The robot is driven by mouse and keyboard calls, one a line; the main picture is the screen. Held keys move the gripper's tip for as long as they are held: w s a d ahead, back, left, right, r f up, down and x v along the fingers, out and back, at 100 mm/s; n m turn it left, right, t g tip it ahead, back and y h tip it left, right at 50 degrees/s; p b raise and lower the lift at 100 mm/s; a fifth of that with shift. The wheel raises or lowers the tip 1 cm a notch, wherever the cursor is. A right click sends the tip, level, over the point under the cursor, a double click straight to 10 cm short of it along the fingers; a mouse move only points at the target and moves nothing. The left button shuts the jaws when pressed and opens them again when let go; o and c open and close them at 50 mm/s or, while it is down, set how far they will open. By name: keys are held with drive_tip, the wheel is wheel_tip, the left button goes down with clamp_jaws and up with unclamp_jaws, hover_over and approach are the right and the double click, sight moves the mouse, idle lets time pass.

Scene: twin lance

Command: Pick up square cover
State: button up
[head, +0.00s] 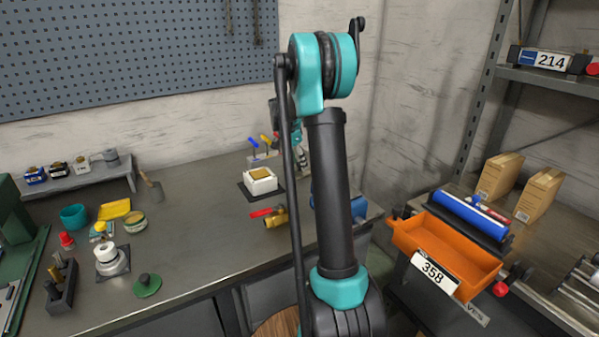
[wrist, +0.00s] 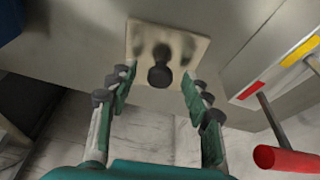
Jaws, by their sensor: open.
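In the wrist view the square cover (wrist: 142,45) is a flat beige plate with a dark round knob (wrist: 160,74) near its middle. It lies on a grey surface close to that surface's edge. My gripper (wrist: 158,82) is open and empty, its two green-padded fingers on either side of the knob in the picture. I cannot tell how far the fingertips are above the plate. In the head view I cannot make out the cover, and my arm hides much of the area around my gripper.
A red handle (wrist: 285,160) is at the lower right of the wrist view, near yellow and red labels. In the head view a white box (head: 260,187) and a red-handled brass valve (head: 275,217) stand on the workbench (head: 200,235). An orange bin (head: 440,246) is at right.

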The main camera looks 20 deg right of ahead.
drive_tip(key=shift+d+f, duration=0.1)
drive_tip(key=shift+f, duration=0.2)
drive_tip(key=shift+c, duration=0.2)
clamp_jaws()
